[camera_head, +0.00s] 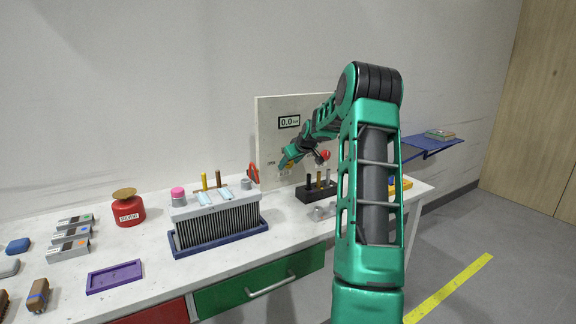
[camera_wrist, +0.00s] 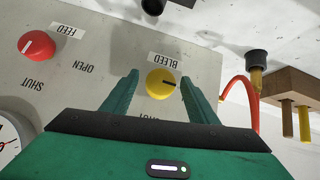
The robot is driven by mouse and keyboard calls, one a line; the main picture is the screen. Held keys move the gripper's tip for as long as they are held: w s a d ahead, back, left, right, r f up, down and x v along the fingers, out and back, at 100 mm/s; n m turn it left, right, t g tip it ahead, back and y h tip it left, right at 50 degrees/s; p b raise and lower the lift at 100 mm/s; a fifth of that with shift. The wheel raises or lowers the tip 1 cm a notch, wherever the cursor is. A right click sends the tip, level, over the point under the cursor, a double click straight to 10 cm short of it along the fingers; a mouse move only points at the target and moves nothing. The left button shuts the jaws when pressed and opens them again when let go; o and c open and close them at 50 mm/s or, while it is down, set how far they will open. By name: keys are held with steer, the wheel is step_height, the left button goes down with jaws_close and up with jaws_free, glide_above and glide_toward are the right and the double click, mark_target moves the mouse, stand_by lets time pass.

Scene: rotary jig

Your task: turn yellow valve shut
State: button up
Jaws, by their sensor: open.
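The yellow valve (camera_wrist: 161,82) is a round knob on a pale panel, under an upside-down BLEED label in the wrist view. My gripper (camera_wrist: 160,77) is open, with one finger on each side of the knob and visible gaps between. Part of a word on the panel below the knob is hidden by my gripper. In the head view my gripper (camera_head: 287,161) is at the upright panel (camera_head: 268,115), where I cannot clearly make out the yellow valve.
A red FEED knob (camera_wrist: 37,46) and a gauge (camera_wrist: 7,138) share the panel. A display (camera_head: 289,122) there reads 0.0. A red hose (camera_wrist: 239,88) curves beside the right finger. A black block (camera_head: 316,191) with upright pins and a ribbed grey box (camera_head: 217,223) stand on the bench.

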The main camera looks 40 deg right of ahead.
steer(key=c, duration=1)
steer(key=shift+c, duration=0.2)
steer(key=shift+d, duration=0.1)
steer(key=m+y, duration=0.1)
steer(key=y, duration=0.1)
steer(key=m+t+y, duration=0.1)
steer(key=y, duration=0.1)
steer(key=shift+s+d+f, duration=0.1)
steer(key=shift+s+d, duration=0.05)
steer(key=shift+d, duration=0.25)
steer(key=m+t+y, duration=0.2)
steer(key=m+y, duration=0.1)
steer(key=y, duration=0.1)
steer(key=shift+d+f, duration=0.1)
steer(key=shift+d, duration=0.05)
steer(key=shift+y, duration=0.3)
steer(key=o, duration=0.8)
steer(key=shift+o, duration=1.2)
